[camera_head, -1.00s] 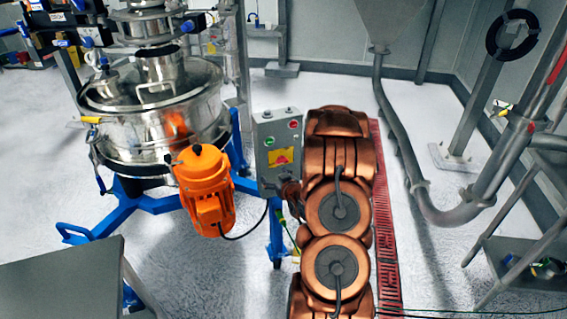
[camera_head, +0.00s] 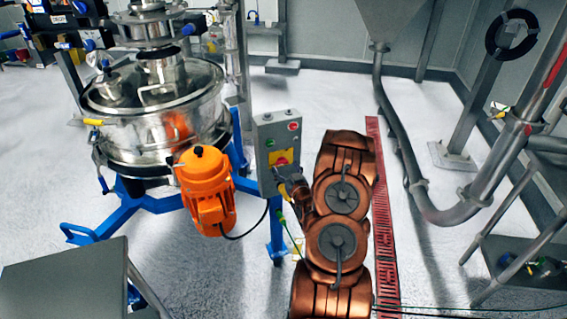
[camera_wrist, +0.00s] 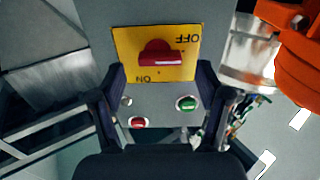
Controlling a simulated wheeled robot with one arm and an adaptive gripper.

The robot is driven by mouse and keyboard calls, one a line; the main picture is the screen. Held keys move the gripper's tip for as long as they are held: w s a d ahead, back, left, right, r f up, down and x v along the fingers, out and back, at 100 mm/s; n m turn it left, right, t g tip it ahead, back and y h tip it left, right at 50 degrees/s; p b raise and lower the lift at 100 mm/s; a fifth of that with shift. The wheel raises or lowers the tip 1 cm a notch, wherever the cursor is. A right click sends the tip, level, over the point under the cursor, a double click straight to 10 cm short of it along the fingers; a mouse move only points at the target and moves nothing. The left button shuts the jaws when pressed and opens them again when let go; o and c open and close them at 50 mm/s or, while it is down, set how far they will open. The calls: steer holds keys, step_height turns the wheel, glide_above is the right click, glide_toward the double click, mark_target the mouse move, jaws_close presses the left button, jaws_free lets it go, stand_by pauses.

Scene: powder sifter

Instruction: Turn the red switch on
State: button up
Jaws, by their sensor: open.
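The red switch (camera_wrist: 160,57) is a rotary knob on a yellow plate (camera_wrist: 184,69) marked OFF and ON, which reads upside down in the wrist view. It sits on a grey control box (camera_head: 262,135), and the red and yellow also show in the head view. In the wrist view the knob's bar lies roughly level across the plate. My gripper (camera_wrist: 162,88) is open, its two dark fingers apart on either side below the knob. I cannot tell whether they touch the box. In the head view my arm hides part of the box's lower end.
A green button (camera_wrist: 187,103) and a red button (camera_wrist: 138,122) lie between my fingers in the wrist view. An orange motor (camera_head: 205,190) and a steel sifter (camera_head: 160,125) stand left of the box. A blue frame (camera_head: 150,203) runs below. A red floor grate (camera_head: 384,220) lies right.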

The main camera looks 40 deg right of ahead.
mark_target(282, 162)
steer(key=shift+p+x, duration=0.35)
steer(key=shift+x, duration=1)
steer(key=shift+f, duration=0.1)
steer(key=c, duration=1.2)
steer(key=shift+o, duration=0.2)
